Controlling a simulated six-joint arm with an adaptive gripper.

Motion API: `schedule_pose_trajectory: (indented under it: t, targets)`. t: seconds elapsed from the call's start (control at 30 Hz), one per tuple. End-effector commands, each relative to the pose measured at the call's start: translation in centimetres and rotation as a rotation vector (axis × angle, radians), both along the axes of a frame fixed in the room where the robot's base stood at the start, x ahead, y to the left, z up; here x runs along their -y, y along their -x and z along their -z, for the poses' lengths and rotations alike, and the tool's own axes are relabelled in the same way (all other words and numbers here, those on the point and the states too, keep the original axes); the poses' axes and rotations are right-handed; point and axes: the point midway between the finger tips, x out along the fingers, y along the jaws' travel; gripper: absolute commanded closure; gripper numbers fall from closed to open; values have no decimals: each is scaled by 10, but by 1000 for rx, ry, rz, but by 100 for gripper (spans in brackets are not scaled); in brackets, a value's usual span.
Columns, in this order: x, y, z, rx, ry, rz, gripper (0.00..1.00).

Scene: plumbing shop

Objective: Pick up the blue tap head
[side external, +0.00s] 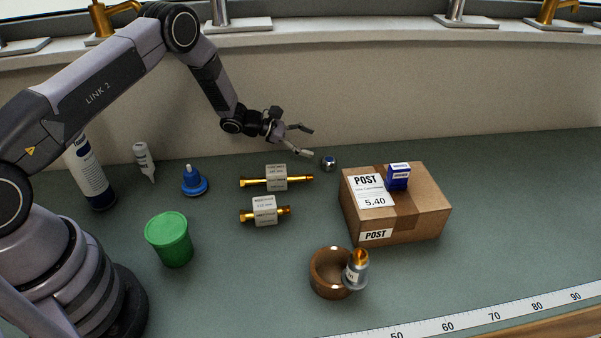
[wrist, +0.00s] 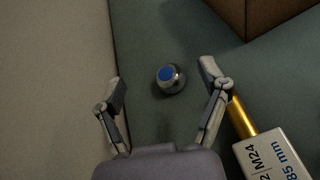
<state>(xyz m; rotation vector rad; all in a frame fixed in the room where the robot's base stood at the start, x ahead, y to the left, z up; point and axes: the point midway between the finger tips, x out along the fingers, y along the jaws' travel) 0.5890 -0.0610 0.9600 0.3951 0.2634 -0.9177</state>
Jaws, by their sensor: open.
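The blue tap head is a small round chrome knob with a blue disc on top. In the side external view the tap head (side external: 329,163) stands on the green-grey bench near the back wall, left of the cardboard box. In the wrist view the tap head (wrist: 170,81) lies between and slightly beyond the spread fingertips. My gripper (side external: 311,141) is open and empty, reaching toward it from the left and above; it also shows in the wrist view (wrist: 161,72). I see no contact between the fingers and the tap head.
Two brass fittings with labels (side external: 276,178) (side external: 264,211) lie left and in front. The cardboard box (side external: 418,205) carries a small blue box (side external: 398,177). A wooden bowl (side external: 327,288) has a chrome, orange-topped piece (side external: 357,270) at its rim. The back wall (side external: 390,90) is close.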

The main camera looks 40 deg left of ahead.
Motion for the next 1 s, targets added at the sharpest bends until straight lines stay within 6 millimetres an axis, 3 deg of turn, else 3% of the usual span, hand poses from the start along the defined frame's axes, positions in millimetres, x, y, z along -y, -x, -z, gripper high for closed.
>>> schedule_pose_trajectory:
  t: [0.03,0.2,0.73,1.0]
  targets:
    - [-5,-1,20,-24,23,-43,25]
    - [-10,-5,48,-52,57,-113,25]
    - [37,-45,73,-54,57,-115,25]
    - [41,-48,75,-56,57,-116,25]
